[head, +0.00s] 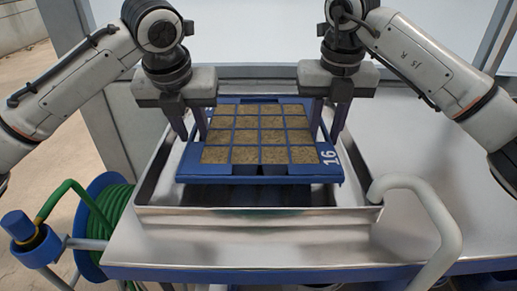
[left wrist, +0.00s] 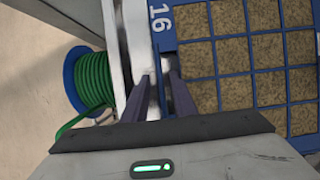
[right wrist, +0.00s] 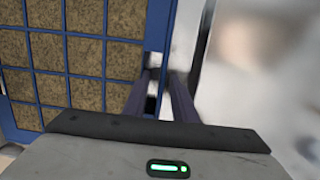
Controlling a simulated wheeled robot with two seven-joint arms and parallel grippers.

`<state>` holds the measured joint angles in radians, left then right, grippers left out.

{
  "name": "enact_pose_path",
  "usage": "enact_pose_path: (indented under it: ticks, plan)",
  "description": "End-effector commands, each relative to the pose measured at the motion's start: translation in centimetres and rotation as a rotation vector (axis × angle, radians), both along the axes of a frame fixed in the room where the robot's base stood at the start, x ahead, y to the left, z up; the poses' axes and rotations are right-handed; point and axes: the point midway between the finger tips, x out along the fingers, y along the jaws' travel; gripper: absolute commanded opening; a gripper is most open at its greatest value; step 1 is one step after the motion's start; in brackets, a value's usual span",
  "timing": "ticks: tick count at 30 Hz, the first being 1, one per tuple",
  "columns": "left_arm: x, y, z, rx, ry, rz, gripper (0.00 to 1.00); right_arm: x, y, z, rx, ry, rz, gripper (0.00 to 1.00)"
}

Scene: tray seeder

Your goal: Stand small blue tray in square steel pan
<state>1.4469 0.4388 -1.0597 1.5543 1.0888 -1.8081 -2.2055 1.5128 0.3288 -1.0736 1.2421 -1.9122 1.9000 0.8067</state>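The blue tray (head: 262,180), with brown-filled square cells and a white 16 on its right end, lies level within the outline of the square steel pan (head: 255,212). A dark band shows under its front edge; I cannot tell what it rests on. My left gripper (head: 192,138) is at the tray's left side, its fingers spread apart on either side of the rim (left wrist: 165,45). My right gripper (head: 324,138) is at the right side, its fingers likewise apart by the rim (right wrist: 157,30). Both point down.
A green hose reel (head: 108,215) stands left of the steel bench (head: 210,250). A grey curved pipe (head: 425,205) rises close to the pan's right front corner. Bench surface to the right of the pan is clear.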

Motion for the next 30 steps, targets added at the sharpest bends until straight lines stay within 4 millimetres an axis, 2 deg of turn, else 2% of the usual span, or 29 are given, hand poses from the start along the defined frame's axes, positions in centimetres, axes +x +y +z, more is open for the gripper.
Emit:
enact_pose_path:
  ticks: [12, 16, 23, 26, 30]
  plan:
    - [-3.1, 0.0, 7.6, -0.001, -0.004, 0.0, 0.25, 0.0, 0.0, 0.0, 0.0, 0.0, 0.001, 0.25]
    - [-3.8, 0.1, 9.5, 0.001, -0.004, 0.001, 0.25, 0.0, 0.0, 0.0, 0.0, 0.0, 0.001, 0.25]
    - [-4.4, 0.1, 10.6, 0.001, 0.0, 0.002, 0.25, -0.1, 0.1, 0.5, 0.001, -0.001, 0.001, 0.25]
    - [-4.4, 0.1, 10.6, 0.001, 0.0, 0.002, 0.25, -0.2, 0.1, 1.9, 0.001, -0.003, 0.0, 0.25]
    - [-4.4, 0.1, 10.6, 0.001, 0.0, 0.002, 0.25, -0.6, 0.0, 4.8, 0.001, -0.005, 0.0, 0.25]
